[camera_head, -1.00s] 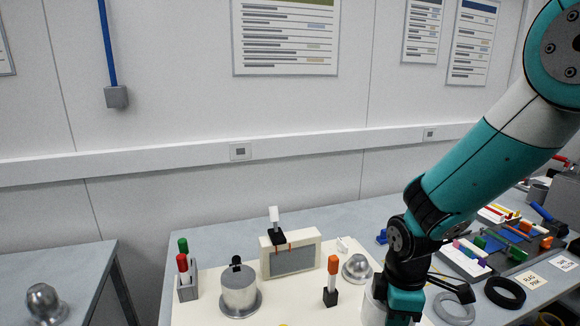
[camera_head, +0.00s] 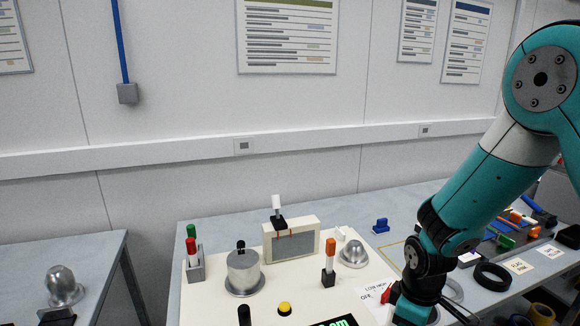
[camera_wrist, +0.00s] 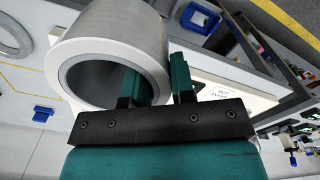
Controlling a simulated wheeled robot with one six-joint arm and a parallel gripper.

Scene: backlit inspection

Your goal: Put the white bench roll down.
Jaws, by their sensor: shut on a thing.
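The white bench roll (camera_wrist: 90,55) shows large in the wrist view, a thick white ring with a grey inner core and an open hollow end facing the camera. My gripper (camera_wrist: 160,80) is shut on its wall, with one dark green finger inside the hollow and the other outside. In the head view my gripper (camera_head: 412,308) is low at the right, beside the cream board. There the roll is mostly or wholly hidden behind my arm. I cannot tell whether it touches the surface below.
The cream board (camera_head: 205,300) holds a metal pot (camera_head: 243,273), a framed screen (camera_head: 291,245), an orange-topped marker (camera_head: 330,258), a metal dome (camera_head: 353,254) and a yellow button (camera_head: 284,308). A black ring (camera_head: 493,277) and label cards lie right. Bare grey bench (camera_head: 345,213) shows behind.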

